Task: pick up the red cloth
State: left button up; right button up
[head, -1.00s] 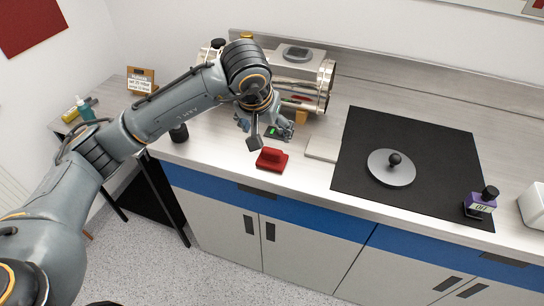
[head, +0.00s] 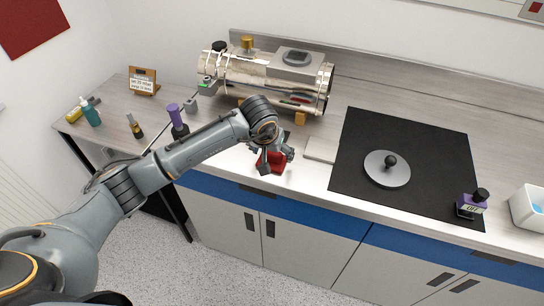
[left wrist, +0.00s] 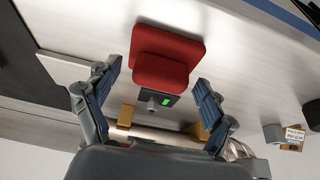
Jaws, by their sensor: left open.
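The red cloth (head: 268,168) lies folded on the counter near its front edge, partly hidden by my left gripper in the head view. In the left wrist view the red cloth (left wrist: 164,56) shows as a thick folded block just beyond the fingertips. My left gripper (head: 274,157) is over the cloth. Its two blue-grey fingers (left wrist: 157,84) stand apart on either side of the near part of the cloth, with gaps between fingers and cloth. My right gripper does not show.
A shiny metal cylinder chamber (head: 262,80) stands behind the cloth. A pale flat plate (head: 321,149) lies right of my gripper. A black mat (head: 430,150) bears a round grey disc with a knob (head: 388,168).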

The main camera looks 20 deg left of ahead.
pick_arm(q)
jog(key=c, duration=1.2)
jog(key=shift+c, duration=0.2)
jog(key=shift+r, duration=0.15)
jog(key=shift+r, duration=0.25)
notch_tip(320, 180, up, 2)
jog(key=shift+r+b, duration=0.15)
jog(key=shift+b, duration=0.3)
jog(key=s+a+r+b, duration=0.2)
jog(key=s+r+b, duration=0.2)
jog(key=s+r, duration=0.6)
jog(key=s, duration=0.4)
jog(key=shift+b, duration=0.4)
